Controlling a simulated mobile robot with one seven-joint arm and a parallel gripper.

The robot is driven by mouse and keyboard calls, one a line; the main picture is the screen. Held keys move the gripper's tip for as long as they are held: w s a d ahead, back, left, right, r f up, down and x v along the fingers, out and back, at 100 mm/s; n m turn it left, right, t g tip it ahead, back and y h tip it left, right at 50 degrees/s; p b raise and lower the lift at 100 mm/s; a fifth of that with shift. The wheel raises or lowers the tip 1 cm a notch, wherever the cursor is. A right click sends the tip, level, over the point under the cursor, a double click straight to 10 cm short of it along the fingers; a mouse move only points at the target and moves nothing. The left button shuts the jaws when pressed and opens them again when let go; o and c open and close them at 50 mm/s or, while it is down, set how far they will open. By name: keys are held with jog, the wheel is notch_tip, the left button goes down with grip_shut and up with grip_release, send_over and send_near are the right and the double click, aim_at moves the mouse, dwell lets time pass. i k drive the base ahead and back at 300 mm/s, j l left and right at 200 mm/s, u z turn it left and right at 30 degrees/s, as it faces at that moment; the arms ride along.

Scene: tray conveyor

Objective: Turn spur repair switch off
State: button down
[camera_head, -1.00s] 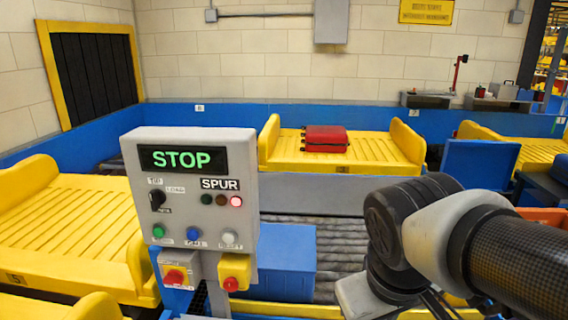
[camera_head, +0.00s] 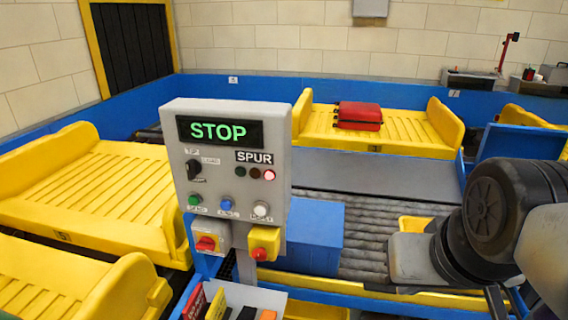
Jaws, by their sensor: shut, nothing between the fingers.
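A grey control panel (camera_head: 225,165) stands on a post left of centre, with a display (camera_head: 220,132) reading STOP in green. Beside the SPUR label is a row of lamps; the rightmost lamp (camera_head: 269,175) glows red and the others are dark. Under the panel, a grey box carries a red rotary knob (camera_head: 206,243) on a yellow plate. To its right is a yellow box with a red knob (camera_head: 260,253). Their small labels are unreadable, so I cannot tell which is the repair switch or how it is set. My arm fills the right side, apart from the panel; my gripper is out of view.
A black selector (camera_head: 193,168) and green, blue and white buttons are on the panel. An open holder (camera_head: 245,296) with coloured items sits below it. Yellow trays lie left; another yellow tray (camera_head: 380,133) bears a red suitcase (camera_head: 358,116) behind. A blue box (camera_head: 315,237) stands right.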

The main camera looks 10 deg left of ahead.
aim_at(206, 243)
jog(key=u, duration=1.3)
